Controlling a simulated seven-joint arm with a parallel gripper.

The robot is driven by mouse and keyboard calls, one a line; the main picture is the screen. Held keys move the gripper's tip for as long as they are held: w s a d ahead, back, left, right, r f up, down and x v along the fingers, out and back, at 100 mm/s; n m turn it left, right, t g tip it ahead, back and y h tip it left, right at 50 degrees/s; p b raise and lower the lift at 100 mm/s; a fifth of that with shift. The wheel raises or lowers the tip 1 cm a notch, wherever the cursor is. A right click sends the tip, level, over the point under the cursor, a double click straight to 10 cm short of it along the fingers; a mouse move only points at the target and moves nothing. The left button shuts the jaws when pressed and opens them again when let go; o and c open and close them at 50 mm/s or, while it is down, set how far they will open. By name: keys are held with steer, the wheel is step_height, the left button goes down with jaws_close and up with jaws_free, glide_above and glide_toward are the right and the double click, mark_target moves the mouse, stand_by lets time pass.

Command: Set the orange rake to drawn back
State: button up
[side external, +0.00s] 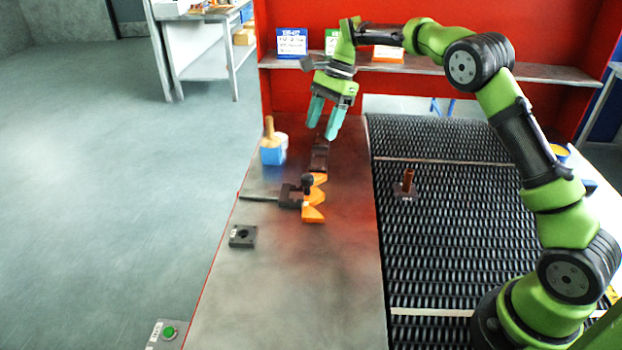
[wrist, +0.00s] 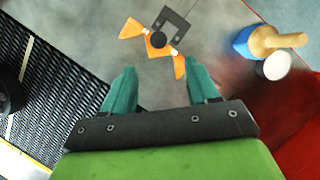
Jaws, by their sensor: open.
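The orange rake (side external: 313,205) is a toothed orange piece on the metal table left of the mesh belt. A dark block with a black knob (side external: 308,181) and a rod reaching left is joined to it. In the wrist view the rake (wrist: 134,30) is near the top, with its black knob (wrist: 158,40) in the middle. My gripper (side external: 324,122) is open and empty, with teal fingers pointing down, above the table and behind the rake. In the wrist view my gripper (wrist: 156,85) shows its fingers apart, with the rake beyond them and not touched.
A blue container with a wooden-handled tool (side external: 273,150) stands left of my gripper. A dark square block (side external: 243,236) lies at the table's left edge. A brown peg on a dark base (side external: 405,184) is on the mesh belt (side external: 450,240). A shelf (side external: 480,70) runs along the red back wall.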

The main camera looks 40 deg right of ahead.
steer(key=shift+v, duration=2.1)
steer(key=s+a+r+n+t+h, duration=0.1)
steer(key=s+a+n+t, duration=0.2)
steer(key=s+n, duration=0.4)
steer(key=s+a+r+n+t+h, duration=0.1)
steer(key=s+n, duration=0.6)
steer(key=s, duration=1.6)
steer(key=a+r+t, duration=0.1)
steer(key=a+t, duration=0.1)
steer(key=t, duration=0.1)
steer(key=shift+h, duration=0.3)
steer(key=shift+s+r, duration=0.1)
